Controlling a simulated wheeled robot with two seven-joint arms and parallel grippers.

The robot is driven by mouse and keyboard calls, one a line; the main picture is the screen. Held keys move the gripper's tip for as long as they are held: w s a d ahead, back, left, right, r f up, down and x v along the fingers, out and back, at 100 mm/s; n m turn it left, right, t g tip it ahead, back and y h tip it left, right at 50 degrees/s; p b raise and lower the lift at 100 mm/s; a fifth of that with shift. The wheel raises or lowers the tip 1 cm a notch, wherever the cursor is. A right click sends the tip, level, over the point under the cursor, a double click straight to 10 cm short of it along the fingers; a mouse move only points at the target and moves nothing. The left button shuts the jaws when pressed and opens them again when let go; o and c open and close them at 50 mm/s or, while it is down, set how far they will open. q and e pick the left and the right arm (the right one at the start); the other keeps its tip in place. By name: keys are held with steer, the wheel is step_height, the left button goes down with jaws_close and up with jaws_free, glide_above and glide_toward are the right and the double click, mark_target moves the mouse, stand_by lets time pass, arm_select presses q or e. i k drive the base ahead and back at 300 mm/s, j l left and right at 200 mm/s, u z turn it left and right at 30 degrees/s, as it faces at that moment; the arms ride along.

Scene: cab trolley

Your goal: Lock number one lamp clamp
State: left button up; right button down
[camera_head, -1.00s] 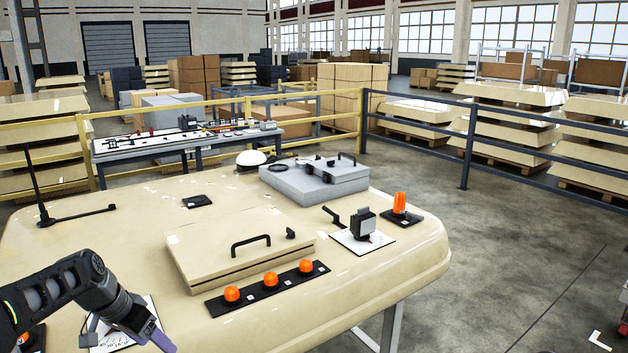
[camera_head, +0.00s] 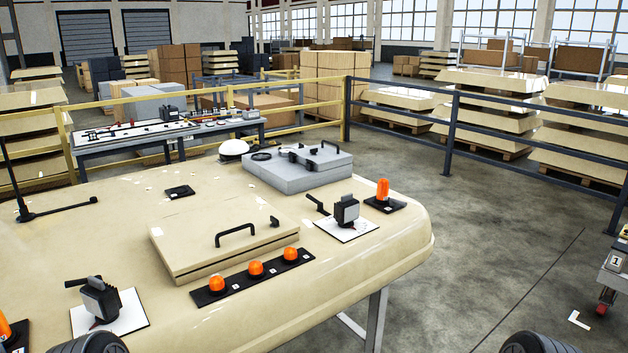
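A lamp clamp (camera_head: 98,299) with a dark lever and grey block stands on a white plate at the cab roof's front left. Its lever points left. A second, similar clamp (camera_head: 346,210) stands on a white plate near the roof's right end, its lever raised to the left. I cannot read a number on either. An orange lamp (camera_head: 382,188) stands upright on a black base beside the right clamp. Another orange lamp (camera_head: 4,327) is cut off at the left edge. Neither of my grippers shows; only dark rounded parts of mine appear at the bottom edge.
The beige cab roof (camera_head: 350,268) has a raised hatch (camera_head: 190,240) with a black handle. A black strip (camera_head: 257,274) with three orange lamps lies before it. A grey case (camera_head: 300,168) is at the back. A trolley (camera_head: 611,263) marked 1 is at the right edge.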

mark_target(76, 283)
steer(key=u, duration=0.4)
steer(key=j+u, duration=0.15)
steer(key=u, duration=0.3)
steer(key=j+u, duration=0.1)
steer(key=u, duration=0.3)
steer(key=i+u, duration=0.1)
steer(key=u, duration=0.3)
steer(key=i+u, duration=0.15)
steer(key=u, duration=0.25)
steer(key=i+u, duration=0.1)
steer(key=u, duration=0.35)
